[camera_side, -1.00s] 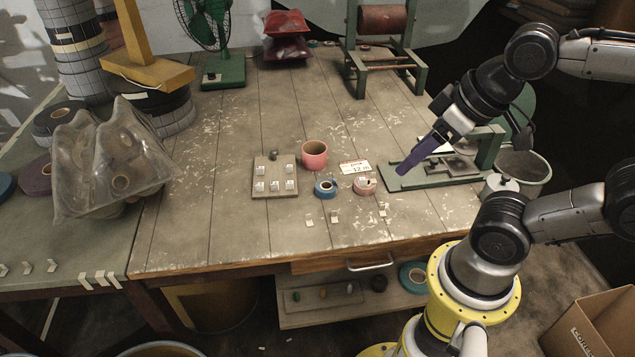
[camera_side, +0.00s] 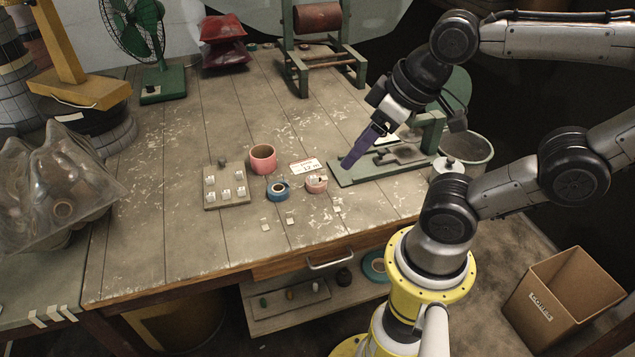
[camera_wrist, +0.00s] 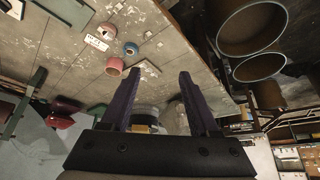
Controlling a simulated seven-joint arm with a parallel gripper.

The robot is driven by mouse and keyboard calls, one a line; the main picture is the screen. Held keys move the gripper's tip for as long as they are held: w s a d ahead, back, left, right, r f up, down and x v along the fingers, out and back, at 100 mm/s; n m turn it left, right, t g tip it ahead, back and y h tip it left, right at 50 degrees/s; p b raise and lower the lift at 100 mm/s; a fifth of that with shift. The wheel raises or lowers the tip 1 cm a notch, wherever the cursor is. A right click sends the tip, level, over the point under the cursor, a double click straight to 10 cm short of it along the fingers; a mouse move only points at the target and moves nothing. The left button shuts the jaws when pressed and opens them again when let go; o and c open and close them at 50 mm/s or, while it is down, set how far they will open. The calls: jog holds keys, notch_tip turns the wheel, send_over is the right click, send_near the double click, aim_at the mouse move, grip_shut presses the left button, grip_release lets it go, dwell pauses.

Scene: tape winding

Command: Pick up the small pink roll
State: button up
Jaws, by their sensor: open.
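The small pink roll (camera_side: 316,188) lies on the wooden table in the side view, right of a blue roll (camera_side: 279,197) and in front of a white label card. In the wrist view the small pink roll (camera_wrist: 107,31) is at the upper left, beside the blue roll (camera_wrist: 131,48). My gripper (camera_side: 349,163) has purple fingers and hangs to the right of the small pink roll, apart from it. In the wrist view my gripper (camera_wrist: 158,76) is open with nothing between its fingers.
A larger pink roll (camera_side: 263,164) stands behind the blue roll. The label card (camera_side: 304,166) reads 12 m. A board with small white pieces (camera_side: 227,201) lies left. A green-based device (camera_side: 352,177) is close by my gripper. Small white bits lie on the table's front part.

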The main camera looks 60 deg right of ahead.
jog(key=o, duration=0.5)
jog(key=m+g, duration=0.6)
jog(key=m, duration=1.7)
send_over(316, 176)
notch_tip(316, 176, down, 14)
jog(key=f, duration=0.9)
jog(key=a+f, duration=0.1)
jog(key=f, duration=0.3)
jog(key=shift+s+f, duration=0.15)
jog(key=shift+s, duration=0.15)
